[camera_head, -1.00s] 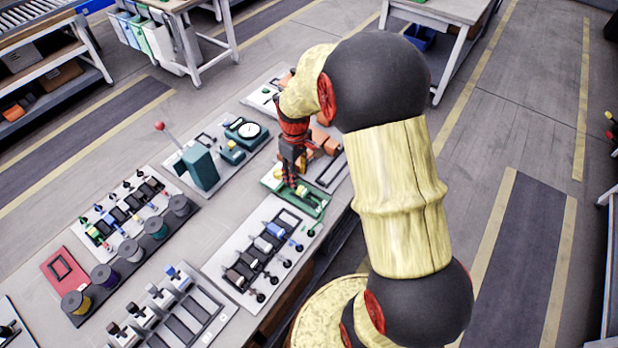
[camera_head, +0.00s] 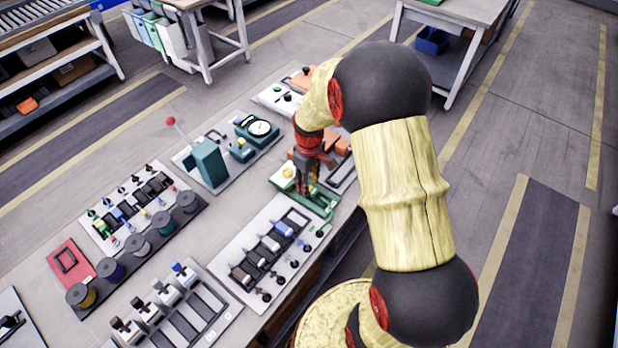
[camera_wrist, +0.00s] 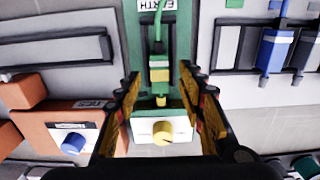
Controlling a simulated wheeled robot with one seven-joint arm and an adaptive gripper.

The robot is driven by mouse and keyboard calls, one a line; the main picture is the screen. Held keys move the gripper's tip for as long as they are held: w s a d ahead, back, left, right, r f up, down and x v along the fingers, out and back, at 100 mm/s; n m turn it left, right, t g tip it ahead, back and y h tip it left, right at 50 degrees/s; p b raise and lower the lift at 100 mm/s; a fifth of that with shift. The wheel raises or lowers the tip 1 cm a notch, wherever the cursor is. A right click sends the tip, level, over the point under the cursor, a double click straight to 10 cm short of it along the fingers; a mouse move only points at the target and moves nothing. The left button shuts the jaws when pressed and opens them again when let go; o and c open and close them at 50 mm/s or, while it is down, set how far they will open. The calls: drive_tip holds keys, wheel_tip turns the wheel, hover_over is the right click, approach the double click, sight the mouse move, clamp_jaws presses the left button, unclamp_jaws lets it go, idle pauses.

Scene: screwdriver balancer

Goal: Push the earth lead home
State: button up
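The earth lead is a green cable ending in a green and yellow plug (camera_wrist: 159,74), in the upper middle of the wrist view. It lies along a dark slot in a green board (camera_wrist: 180,42) with a partly cut-off EARTH label. My gripper (camera_wrist: 160,78) is open, with one finger on each side of the plug and visible gaps between. A white block with a yellow knob (camera_wrist: 162,132) sits below the plug, between the fingers. In the head view my gripper (camera_head: 306,188) points down over the green board (camera_head: 322,203); the plug is hidden or too small there.
An orange unit with a blue knob (camera_wrist: 72,143) is left of my fingers. A white panel with blue and dark plugs (camera_head: 268,245) lies close on the near side. A teal lever stand (camera_head: 208,162) and a gauge (camera_head: 259,128) stand further left.

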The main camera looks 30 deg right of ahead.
drive_tip(key=shift+f, duration=0.8)
drive_tip(key=shift+c, duration=1.1)
drive_tip(key=c, duration=0.7)
clamp_jaws()
drive_tip(key=o, duration=0.9)
unclamp_jaws()
drive_tip(key=shift+c, duration=0.2)
drive_tip(key=shift+o, duration=0.3)
wheel_tip(320, 180, up, 12)
